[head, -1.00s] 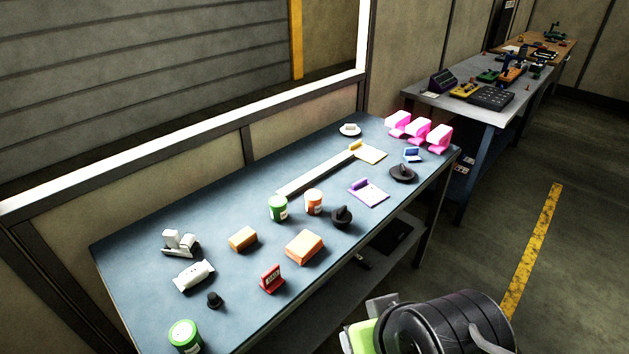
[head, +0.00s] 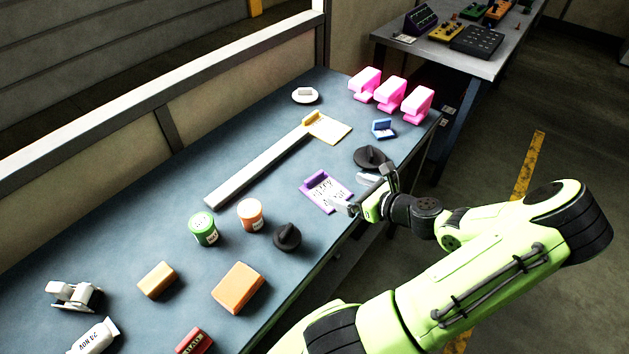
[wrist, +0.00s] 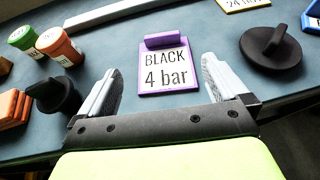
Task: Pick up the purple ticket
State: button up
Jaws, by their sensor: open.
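The purple ticket (head: 325,193) lies on the blue-grey table near its right front edge. It has a white face and a raised purple bar along its far end. My gripper (head: 356,194) is open and empty, just right of the ticket at the table's edge. In the wrist view my gripper (wrist: 162,85) has its fingers spread wider than the ticket. I cannot tell its exact height above the table.
A black round knob-topped disc (head: 371,158) sits close behind my gripper. A black knob (head: 287,237), an orange jar (head: 250,214) and a green jar (head: 203,229) stand left of the ticket. A yellow ticket (head: 329,128) and pink blocks (head: 390,96) are farther back.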

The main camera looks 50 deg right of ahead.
jog(key=shift+w+f, duration=0.15)
jog(key=shift+w, duration=0.15)
jog(key=b, duration=0.2)
send_near(315, 176)
jog(key=x, duration=0.5)
jog(key=shift+w+a+f, duration=0.1)
jog(key=shift+f, duration=0.15)
jog(key=b+x, duration=0.1)
jog(key=x, duration=0.4)
jog(key=shift+w, duration=0.3)
jog(key=shift+r, duration=0.1)
jog(key=c, duration=1)
